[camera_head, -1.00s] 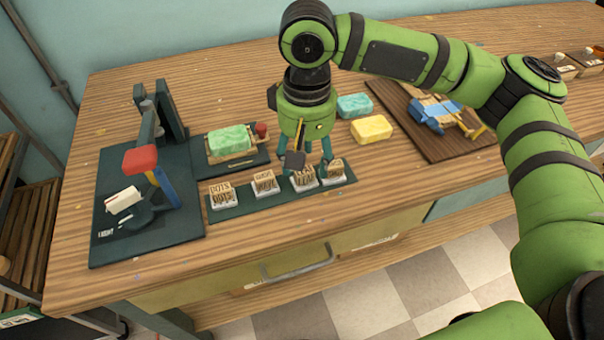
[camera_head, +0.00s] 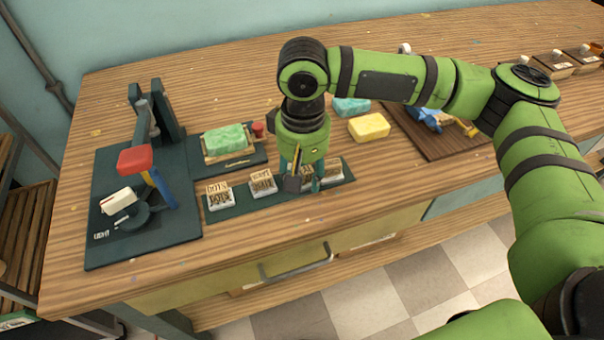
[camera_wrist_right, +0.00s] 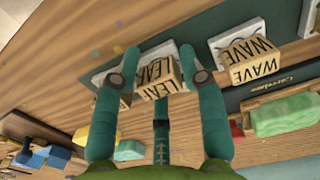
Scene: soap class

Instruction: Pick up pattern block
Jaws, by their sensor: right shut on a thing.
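Several pattern blocks stand in a row on a dark green strip (camera_head: 243,207): a DOTS block (camera_head: 218,195) at the left, a WAVE block (camera_head: 262,183) beside it, a LEAF block (camera_wrist_right: 155,75) third, and one at the right end (camera_head: 332,172) whose marking I cannot read. My right gripper (camera_head: 303,183) is down at the LEAF block. In the right wrist view its teal fingers (camera_wrist_right: 159,68) are shut around the LEAF block's sides. The gripper largely hides this block in the head view. The WAVE block also shows in the right wrist view (camera_wrist_right: 252,65).
A green soap (camera_head: 226,140) lies on a dark plate behind the row. A yellow soap (camera_head: 369,127) and a teal soap (camera_head: 351,106) lie behind the gripper. A stamping press with a red-headed handle (camera_head: 135,159) stands at the left. A brown board (camera_head: 455,145) is at the right.

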